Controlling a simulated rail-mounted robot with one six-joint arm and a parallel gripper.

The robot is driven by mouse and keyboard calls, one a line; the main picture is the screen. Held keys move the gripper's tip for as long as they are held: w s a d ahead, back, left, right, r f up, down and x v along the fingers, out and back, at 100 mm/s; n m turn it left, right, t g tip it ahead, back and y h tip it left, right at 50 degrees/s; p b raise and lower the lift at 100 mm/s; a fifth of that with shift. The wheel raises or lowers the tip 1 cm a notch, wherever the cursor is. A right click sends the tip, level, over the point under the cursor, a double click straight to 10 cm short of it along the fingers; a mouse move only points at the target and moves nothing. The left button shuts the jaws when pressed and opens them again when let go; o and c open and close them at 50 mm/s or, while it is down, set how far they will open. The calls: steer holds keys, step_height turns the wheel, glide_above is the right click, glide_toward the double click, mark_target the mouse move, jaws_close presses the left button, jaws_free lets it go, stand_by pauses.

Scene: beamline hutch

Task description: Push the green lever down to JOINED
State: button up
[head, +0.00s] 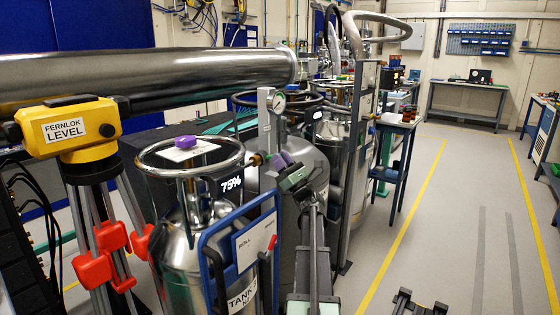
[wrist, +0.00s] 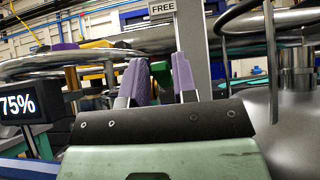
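My gripper (head: 279,160) reaches away from me above the tanks in the head view. In the wrist view its two purple-padded fingers (wrist: 164,75) stand apart with a gap between them, and I see nothing held there. A grey upright post (wrist: 194,38) rises just beyond the fingers, with a FREE label (wrist: 162,8) at the top of the picture. A grey post (head: 266,115) also stands beyond my gripper in the head view.
A steel tank with a ring handle (head: 190,156) stands at front left, beside a blue frame (head: 213,262). A yellow level (head: 75,130) on a tripod and a long steel pipe (head: 150,75) are left. Open floor (head: 440,220) lies right.

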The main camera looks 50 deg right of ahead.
steer(key=shift+o, duration=1.4)
